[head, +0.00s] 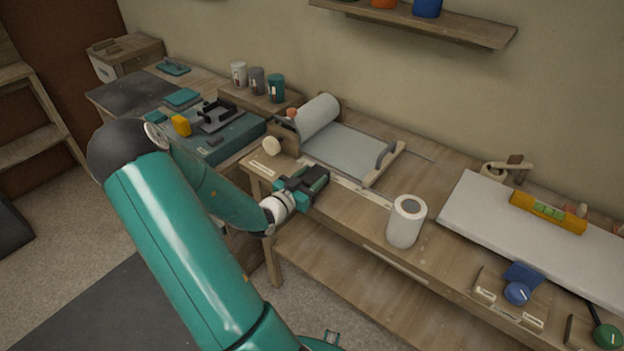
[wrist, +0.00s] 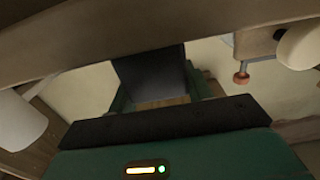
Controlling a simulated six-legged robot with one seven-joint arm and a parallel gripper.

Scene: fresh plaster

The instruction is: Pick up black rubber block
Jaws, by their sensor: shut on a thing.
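My gripper (head: 306,184) is in the middle of the head view, over the left front part of the wooden workbench. In the wrist view its green fingers are shut on a dark block (wrist: 152,72), which looks like the black rubber block. In the head view the block is hard to tell apart from the dark gripper parts. I cannot tell whether it touches the bench top.
A paper-roll board (head: 345,150) lies behind my gripper, with a round white knob (head: 271,146) to its left. A white roll (head: 406,221) stands upright to the right. A teal toolbox (head: 222,141) with a yellow item is at the left. A shelf (head: 430,22) hangs above.

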